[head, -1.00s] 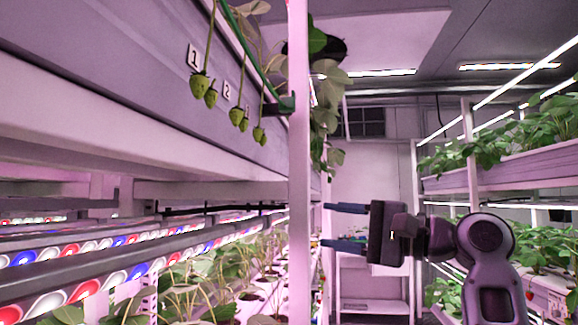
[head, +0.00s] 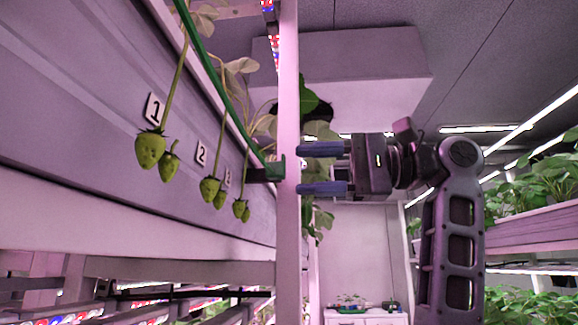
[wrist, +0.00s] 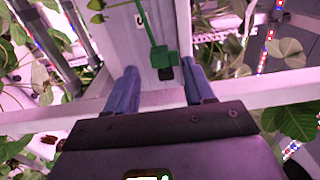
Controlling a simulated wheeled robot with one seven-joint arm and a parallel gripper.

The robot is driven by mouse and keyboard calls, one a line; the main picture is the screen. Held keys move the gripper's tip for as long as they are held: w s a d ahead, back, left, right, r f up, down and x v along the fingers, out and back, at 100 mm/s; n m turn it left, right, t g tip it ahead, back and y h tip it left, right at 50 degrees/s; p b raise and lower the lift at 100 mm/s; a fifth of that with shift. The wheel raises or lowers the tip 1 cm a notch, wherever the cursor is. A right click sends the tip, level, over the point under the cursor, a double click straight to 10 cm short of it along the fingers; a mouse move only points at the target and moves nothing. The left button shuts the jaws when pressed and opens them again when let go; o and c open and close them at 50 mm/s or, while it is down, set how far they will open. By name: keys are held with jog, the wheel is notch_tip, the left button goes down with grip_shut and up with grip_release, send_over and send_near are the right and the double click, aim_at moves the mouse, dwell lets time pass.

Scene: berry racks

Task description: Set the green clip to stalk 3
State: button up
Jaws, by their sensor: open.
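The green clip (head: 275,170) sits at the lower end of a green strip beside the white post in the head view. It also shows in the wrist view (wrist: 164,57), just beyond and between my fingertips. My gripper (head: 299,169) is open and empty, with its blue fingers pointing left, level with the clip. In the wrist view (wrist: 160,70) the fingers are spread apart. Stalk 3 (head: 246,172) hangs by a partly hidden number plate (head: 228,177), with small green berries (head: 240,209) at its end.
Stalk 1 (head: 173,90) and stalk 2's berries (head: 212,191) hang along the grey gutter (head: 70,110). A white post (head: 288,120) stands between the gutter and my gripper in the head view. Leafy racks (head: 535,235) line the right side.

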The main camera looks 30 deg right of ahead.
aim_at(276, 171)
jog(key=shift+p+x, duration=0.35)
jog(key=shift+x, duration=1.6)
jog(key=shift+c, duration=0.4)
grip_shut()
